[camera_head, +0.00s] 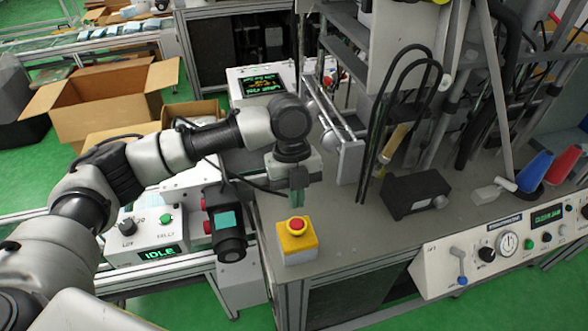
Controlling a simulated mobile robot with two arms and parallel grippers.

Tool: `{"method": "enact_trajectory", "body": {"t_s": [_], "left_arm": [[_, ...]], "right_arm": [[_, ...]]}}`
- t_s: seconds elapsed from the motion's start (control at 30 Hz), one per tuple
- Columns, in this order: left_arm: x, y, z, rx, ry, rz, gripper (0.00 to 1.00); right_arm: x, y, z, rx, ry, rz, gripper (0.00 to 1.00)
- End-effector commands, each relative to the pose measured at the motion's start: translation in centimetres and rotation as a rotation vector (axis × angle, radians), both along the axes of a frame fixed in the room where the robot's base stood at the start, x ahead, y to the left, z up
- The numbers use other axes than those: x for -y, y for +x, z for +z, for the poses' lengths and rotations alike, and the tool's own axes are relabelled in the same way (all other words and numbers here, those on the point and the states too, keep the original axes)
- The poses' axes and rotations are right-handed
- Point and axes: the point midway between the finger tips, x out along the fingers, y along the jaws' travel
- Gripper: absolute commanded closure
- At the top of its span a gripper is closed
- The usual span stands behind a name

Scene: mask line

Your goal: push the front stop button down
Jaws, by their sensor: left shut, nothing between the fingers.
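The front stop button (297,225) is a red round cap on a yellow box (298,247). The box stands on the grey worktop near its front left corner. My left arm comes in from the left, and my left gripper (297,200) points down just above the red cap. Its fingers are shut with nothing between them. I cannot tell from this view whether the fingertips touch the cap. My right gripper is not in view.
A control box with an IDLE display (160,254) stands left of the worktop (345,235). A black block (412,194) and cables lie to the right. A panel with a gauge (507,243) is at the lower right. An open cardboard box (105,95) is at the back left.

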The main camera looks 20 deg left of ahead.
Motion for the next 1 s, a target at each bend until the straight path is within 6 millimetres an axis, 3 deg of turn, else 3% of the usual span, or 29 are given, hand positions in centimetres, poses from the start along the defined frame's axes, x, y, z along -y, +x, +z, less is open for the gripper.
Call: {"method": "enact_trajectory", "body": {"t_s": [0.3, 0.8, 1.0], "left_arm": [[0.3, -0.4, -4.7, -0.002, 0.000, 0.001, 1.00], [0.3, -0.4, -5.8, 0.000, 0.000, 0.000, 1.00], [0.3, -0.4, -7.8, -0.002, 0.000, 0.001, 1.00]], "right_arm": [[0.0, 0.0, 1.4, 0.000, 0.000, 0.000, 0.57], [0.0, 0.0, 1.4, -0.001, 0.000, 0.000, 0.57], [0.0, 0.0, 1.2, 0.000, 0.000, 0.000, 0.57]]}}
